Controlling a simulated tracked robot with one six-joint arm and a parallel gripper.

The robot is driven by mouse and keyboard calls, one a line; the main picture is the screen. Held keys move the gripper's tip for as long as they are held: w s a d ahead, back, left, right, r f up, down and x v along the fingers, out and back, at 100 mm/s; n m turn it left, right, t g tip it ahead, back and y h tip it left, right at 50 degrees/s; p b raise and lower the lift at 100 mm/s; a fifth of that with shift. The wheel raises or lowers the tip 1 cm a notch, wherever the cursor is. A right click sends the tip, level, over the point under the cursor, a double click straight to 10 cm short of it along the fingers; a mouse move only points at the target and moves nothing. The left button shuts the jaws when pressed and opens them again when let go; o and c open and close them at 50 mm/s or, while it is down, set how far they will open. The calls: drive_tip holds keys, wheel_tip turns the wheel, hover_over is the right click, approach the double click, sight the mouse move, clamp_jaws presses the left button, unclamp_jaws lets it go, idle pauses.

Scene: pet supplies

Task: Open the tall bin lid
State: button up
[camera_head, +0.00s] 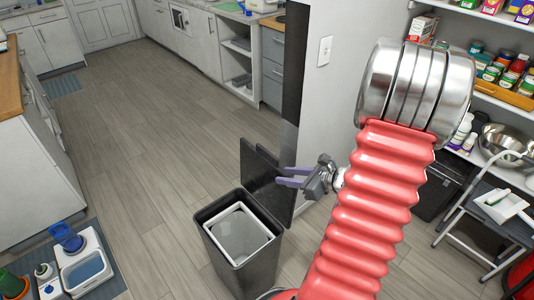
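The tall bin (243,270) is dark grey and stands on the floor left of my arm. Its top is open and a white-rimmed inner bucket (240,233) shows inside. The bin's dark lid (262,163) stands raised at the bin's far right side. My gripper (280,176) reaches in from the right, with its two purple fingers pointing left and apart. The fingers overlap the lid in the picture; I cannot tell whether they touch it. Nothing shows between the fingers. My arm hides part of the area to the right.
A wall corner with a switch (324,51) stands behind the lid. Shelves with cans and a metal bowl (506,142) are at the right, with a step stool (490,207) below. A mat (104,258) with containers lies at lower left. The wooden floor between is clear.

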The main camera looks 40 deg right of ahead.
sight(272, 155)
drive_tip(key=d+r+m, duration=0.1)
drive_tip(key=w+d+m+t+h, duration=0.1)
drive_tip(key=w+d+r+m+h, duration=0.1)
drive_tip(key=d, duration=0.1)
drive_tip(key=shift+r+m+t, duration=0.3)
drive_tip(key=shift+m+t, duration=0.1)
drive_tip(key=x, duration=1.4)
drive_tip(key=shift+s, duration=0.1)
drive_tip(key=shift+c, duration=0.2)
clamp_jaws()
